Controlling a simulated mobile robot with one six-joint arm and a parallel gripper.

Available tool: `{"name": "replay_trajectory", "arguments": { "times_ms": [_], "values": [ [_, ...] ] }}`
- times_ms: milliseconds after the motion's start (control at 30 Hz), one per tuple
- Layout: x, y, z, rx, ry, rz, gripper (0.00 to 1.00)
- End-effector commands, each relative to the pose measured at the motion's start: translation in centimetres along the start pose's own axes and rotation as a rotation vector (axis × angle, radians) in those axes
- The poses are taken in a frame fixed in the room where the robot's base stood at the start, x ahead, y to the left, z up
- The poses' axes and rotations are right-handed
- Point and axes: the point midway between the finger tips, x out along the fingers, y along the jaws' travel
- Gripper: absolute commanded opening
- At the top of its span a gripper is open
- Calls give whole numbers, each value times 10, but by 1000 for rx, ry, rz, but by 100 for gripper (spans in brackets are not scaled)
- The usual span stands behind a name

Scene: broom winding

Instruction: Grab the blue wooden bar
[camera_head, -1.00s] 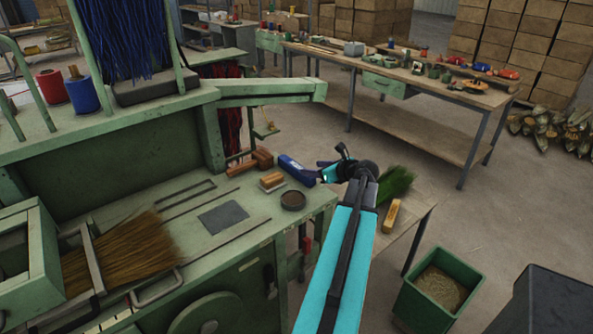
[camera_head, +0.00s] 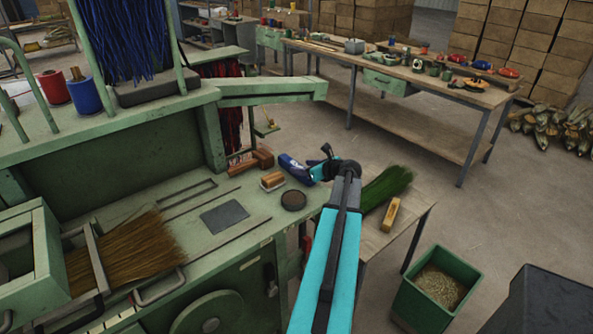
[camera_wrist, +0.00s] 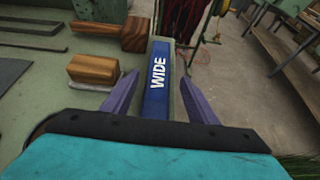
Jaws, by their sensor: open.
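The blue wooden bar (camera_head: 294,168) lies on the green machine's top near its right edge. In the wrist view the bar (camera_wrist: 157,80) points away from me and shows the white word "WIDE". My gripper (camera_head: 312,169) is at the bar's near end in the head view. In the wrist view the gripper (camera_wrist: 160,88) is open, with one purple finger on each side of the bar's near part. The bar's nearest end is hidden behind my wrist.
A dark round dish (camera_head: 293,200) sits in front. Green bristles (camera_head: 388,186) and a yellowish block (camera_head: 391,214) lie on the side table.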

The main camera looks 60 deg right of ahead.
Motion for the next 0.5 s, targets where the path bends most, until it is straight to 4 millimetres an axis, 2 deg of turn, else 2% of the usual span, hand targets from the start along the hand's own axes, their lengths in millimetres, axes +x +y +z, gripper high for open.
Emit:
{"name": "replay_trajectory", "arguments": {
  "times_ms": [500],
  "values": [
    [45,1,2,1,1,0,53]
  ]
}}
